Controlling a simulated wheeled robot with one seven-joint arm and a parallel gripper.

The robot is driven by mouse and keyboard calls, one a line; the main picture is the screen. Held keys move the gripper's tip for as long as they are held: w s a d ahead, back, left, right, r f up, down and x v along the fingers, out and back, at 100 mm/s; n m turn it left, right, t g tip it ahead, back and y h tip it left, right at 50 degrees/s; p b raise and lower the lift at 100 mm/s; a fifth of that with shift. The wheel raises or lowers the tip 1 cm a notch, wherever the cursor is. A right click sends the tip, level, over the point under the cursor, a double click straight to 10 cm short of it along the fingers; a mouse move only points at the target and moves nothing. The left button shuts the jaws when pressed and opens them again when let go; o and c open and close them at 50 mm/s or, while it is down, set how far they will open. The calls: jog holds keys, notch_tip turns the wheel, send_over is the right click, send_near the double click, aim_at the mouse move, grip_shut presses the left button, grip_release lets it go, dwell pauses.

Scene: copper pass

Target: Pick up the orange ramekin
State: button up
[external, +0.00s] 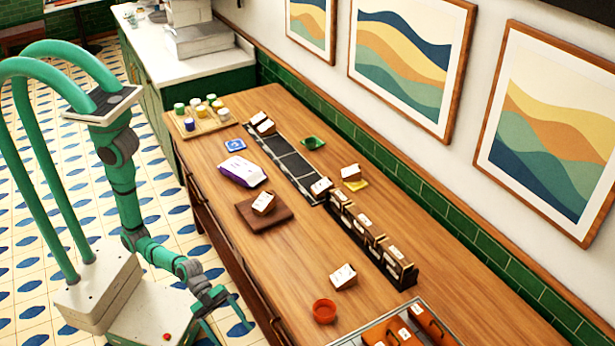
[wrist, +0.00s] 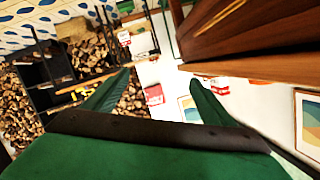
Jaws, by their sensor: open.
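The orange ramekin (external: 324,311) stands upright on the near part of the wooden counter (external: 230,190) in the external view. It is a small round open dish, and nothing covers it. My gripper (external: 217,300) is beside the counter's near left edge, left of the ramekin and apart from it. In the wrist view my gripper (wrist: 158,82) shows two green fingers spread apart with nothing between them. The ramekin does not show in the wrist view.
A white-labelled box (external: 343,277) stands just behind the ramekin. A metal tray (external: 436,310) with orange items lies to its right. A black rack (external: 372,240) of boxes runs along the counter. A wooden board (external: 275,222) lies farther back. Bare wood lies left of the ramekin.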

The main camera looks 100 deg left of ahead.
aim_at(332, 318)
jog(key=shift+n+y, duration=0.3)
jog(key=shift+y, duration=0.4)
jog(key=w+a+r, duration=0.2)
jog(key=w+r, duration=0.1)
jog(key=w, duration=0.3)
jog(key=w+a+r, duration=0.3)
jog(key=w+r, duration=0.1)
jog(key=w, duration=0.2)
jog(key=w+a+r, duration=0.2)
jog(key=w+r, duration=0.1)
jog(key=w, duration=0.3)
jog(key=shift+a+r, duration=0.25)
jog(key=shift+r, duration=0.05)
jog(key=a+n, duration=0.2)
jog(key=a, duration=0.2)
jog(key=a+n, duration=0.3)
jog(key=a, duration=0.1)
jog(key=shift+w+r+g, duration=0.1)
jog(key=shift+r+g, duration=0.1)
jog(key=shift+g, duration=0.1)
jog(key=shift+a, duration=0.3)
jog(key=shift+n, duration=0.3)
jog(key=x, duration=0.5)
jog(key=shift+w+a+f, duration=0.1)
jog(key=shift+f, duration=0.05)
jog(key=shift+x, duration=2.75)
jog(key=c, duration=1.2)
